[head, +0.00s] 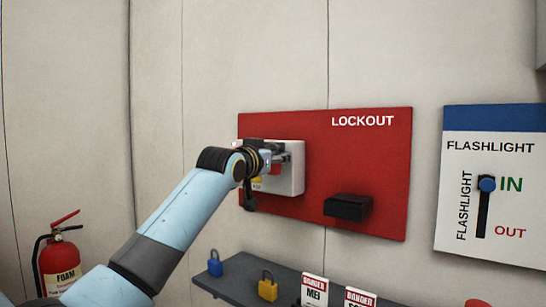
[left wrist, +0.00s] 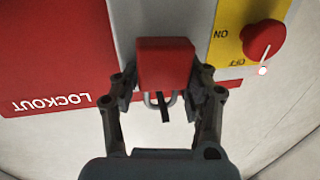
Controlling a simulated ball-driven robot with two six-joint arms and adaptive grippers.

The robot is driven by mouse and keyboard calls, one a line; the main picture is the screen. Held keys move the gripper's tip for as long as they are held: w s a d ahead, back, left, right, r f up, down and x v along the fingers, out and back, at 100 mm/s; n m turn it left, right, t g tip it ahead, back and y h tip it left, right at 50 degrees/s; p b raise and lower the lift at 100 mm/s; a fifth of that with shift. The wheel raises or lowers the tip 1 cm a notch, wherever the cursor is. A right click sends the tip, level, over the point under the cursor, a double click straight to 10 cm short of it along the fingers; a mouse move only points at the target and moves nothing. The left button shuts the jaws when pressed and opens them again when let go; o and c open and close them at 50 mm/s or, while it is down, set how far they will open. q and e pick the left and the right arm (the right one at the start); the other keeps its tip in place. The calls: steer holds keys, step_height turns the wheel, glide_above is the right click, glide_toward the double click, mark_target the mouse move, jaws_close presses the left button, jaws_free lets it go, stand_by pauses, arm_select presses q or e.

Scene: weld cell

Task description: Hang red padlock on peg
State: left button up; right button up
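The red padlock (left wrist: 165,62) is between the two fingers of my left gripper (left wrist: 166,84) in the left wrist view, with both fingers against its sides. Its metal shackle (left wrist: 148,101) points toward the wrist. A thin dark bar (left wrist: 165,110) shows at the shackle; I cannot tell whether it is the peg or whether the shackle is around it. In the head view my left gripper (head: 277,161) is in front of the grey box (head: 297,180) on the red LOCKOUT board (head: 385,150), with a little of the padlock (head: 276,169) showing. My right gripper is not in view.
A red rotary knob (left wrist: 264,40) on a yellow ON/OFF plate is close beside the gripper. A black box (head: 347,207) sticks out from the board. Below, a dark shelf (head: 235,284) holds a blue padlock (head: 215,264), a yellow padlock (head: 268,287) and danger tags (head: 314,290).

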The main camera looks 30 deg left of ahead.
arm_select(q)
steer(key=o, duration=0.4)
steer(key=shift+w, duration=0.1)
steer(key=shift+c, duration=0.2)
